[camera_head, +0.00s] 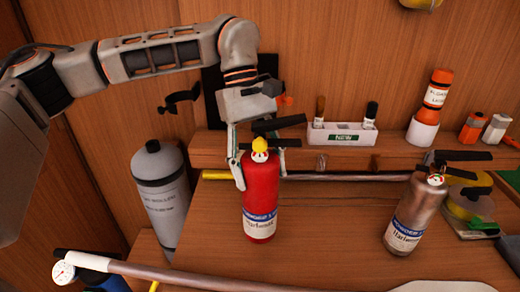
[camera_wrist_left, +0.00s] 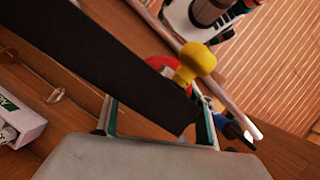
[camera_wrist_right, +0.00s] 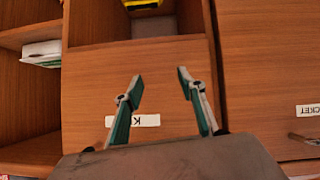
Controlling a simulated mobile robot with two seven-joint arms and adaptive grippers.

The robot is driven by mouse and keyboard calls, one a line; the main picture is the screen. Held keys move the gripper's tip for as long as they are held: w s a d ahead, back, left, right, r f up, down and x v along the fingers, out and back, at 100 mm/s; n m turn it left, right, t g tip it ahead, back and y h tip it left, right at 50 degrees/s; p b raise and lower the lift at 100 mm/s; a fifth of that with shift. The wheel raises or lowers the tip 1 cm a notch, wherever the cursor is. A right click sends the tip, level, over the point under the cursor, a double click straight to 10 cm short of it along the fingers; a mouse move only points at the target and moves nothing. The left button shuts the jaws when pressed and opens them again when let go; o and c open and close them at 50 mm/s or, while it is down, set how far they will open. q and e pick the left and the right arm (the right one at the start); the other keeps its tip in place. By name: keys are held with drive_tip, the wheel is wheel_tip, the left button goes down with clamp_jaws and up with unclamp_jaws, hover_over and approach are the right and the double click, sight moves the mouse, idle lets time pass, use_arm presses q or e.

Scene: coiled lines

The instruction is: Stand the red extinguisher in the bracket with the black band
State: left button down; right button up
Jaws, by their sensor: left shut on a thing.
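The red extinguisher (camera_head: 261,205) stands upright at the tabletop in the head view, with a black handle and yellow knob on top. My left gripper (camera_head: 260,165) is shut around its upper part from above. In the left wrist view the black handle covers much of the grip; the yellow knob (camera_wrist_left: 197,60) and some red show beside it. A curved black piece (camera_head: 180,98) sticks out from the wall at left; I cannot tell whether it is the bracket's band. My right gripper (camera_wrist_right: 160,85) is open and empty in the right wrist view, before wooden cabinet fronts.
A silver extinguisher (camera_head: 410,215) stands at the right of the table. A grey cylinder (camera_head: 163,195) stands at the left. A long pole (camera_head: 340,177) lies behind the red extinguisher. A white holder (camera_head: 341,134) and an orange bottle (camera_head: 436,90) stand at the back. Another pole (camera_head: 180,272) crosses the front.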

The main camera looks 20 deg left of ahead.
use_arm(q)
drive_tip(key=shift+f, duration=2.65)
drive_tip(key=c, duration=0.8)
unclamp_jaws()
drive_tip(key=shift+f, duration=0.15)
drive_tip(key=shift+c, duration=0.2)
drive_tip(key=v, duration=1.2)
drive_tip(key=shift+s+d, duration=0.1)
